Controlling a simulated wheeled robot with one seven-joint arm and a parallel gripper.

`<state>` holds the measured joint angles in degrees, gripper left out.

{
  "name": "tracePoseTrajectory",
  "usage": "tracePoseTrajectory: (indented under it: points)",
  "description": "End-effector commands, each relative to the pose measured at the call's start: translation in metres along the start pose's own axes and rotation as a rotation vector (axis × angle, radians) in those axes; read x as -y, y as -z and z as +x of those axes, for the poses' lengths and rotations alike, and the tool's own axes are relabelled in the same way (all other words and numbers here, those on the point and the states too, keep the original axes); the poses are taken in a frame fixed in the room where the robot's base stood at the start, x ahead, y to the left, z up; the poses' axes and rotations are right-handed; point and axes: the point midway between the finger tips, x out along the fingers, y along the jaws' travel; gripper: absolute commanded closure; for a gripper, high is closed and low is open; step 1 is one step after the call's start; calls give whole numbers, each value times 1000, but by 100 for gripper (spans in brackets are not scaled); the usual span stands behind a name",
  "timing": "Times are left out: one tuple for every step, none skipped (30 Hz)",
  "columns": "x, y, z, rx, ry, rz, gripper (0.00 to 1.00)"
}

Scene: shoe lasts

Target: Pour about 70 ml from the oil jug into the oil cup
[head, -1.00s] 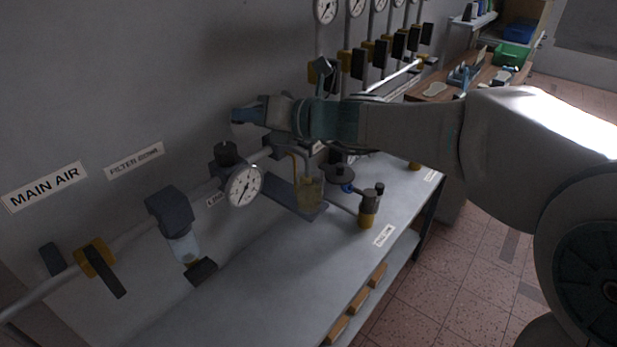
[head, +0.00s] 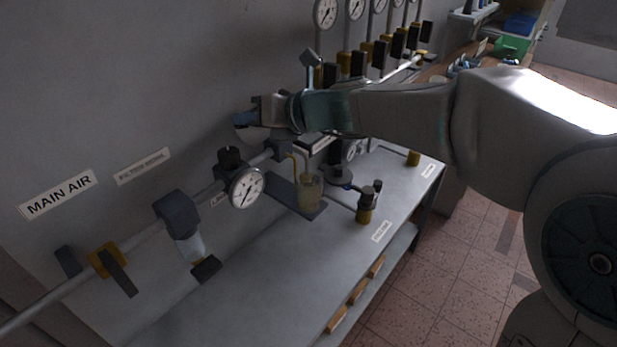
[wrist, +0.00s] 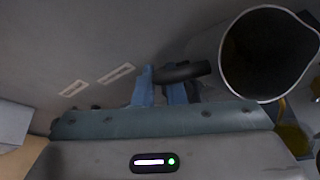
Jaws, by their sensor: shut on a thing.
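My gripper (head: 246,120) reaches left towards the wall, above the bench. In the wrist view its blue fingers (wrist: 159,88) are shut on the dark handle (wrist: 185,71) of the oil jug. The jug's round, wide mouth (wrist: 268,52) faces the wrist camera, its inside dark; I cannot see the oil level. In the head view the jug is mostly hidden by my gripper. The oil cup (head: 310,194) is a clear, yellowish vessel below and right of the gripper. It also shows in part in the wrist view (wrist: 293,140). A thin yellow line (head: 293,165) shows near it; I cannot tell whether it is oil or a tube.
The air pipe with a gauge (head: 246,188) and a filter bowl (head: 190,248) runs along the wall, close below my gripper. A small dark and yellow fitting (head: 367,204) stands on the bench (head: 270,275). The bench's front part is clear. More gauges hang behind my arm.

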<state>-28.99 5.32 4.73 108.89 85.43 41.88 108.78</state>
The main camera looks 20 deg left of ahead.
Motion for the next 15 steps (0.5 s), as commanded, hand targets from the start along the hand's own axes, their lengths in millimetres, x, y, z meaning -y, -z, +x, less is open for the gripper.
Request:
tracePoseTrajectory:
  points:
    - [-2,-2,0,-10,8,-9,100]
    - [-2,-2,0,-18,13,-12,100]
    - [-2,-3,0,-29,21,-15,100]
    - [-2,-3,0,-37,27,-18,100]
    - [-2,-3,0,-45,33,-22,100]
    - [-2,-4,0,-55,41,-26,100]
    - [-2,-4,0,-62,47,-29,100]
    - [-3,-4,0,-71,51,-31,100]
    - [-3,-4,1,-82,58,-34,100]
    - [-3,-4,1,-89,64,-38,100]
    - [-3,-5,1,-96,69,-40,100]
    - [-3,-5,1,-106,77,-43,100]
    - [-3,-5,2,-113,84,-47,100]
    - [-3,-6,2,-121,90,-49,100]
    - [-4,-6,2,-131,96,-53,100]
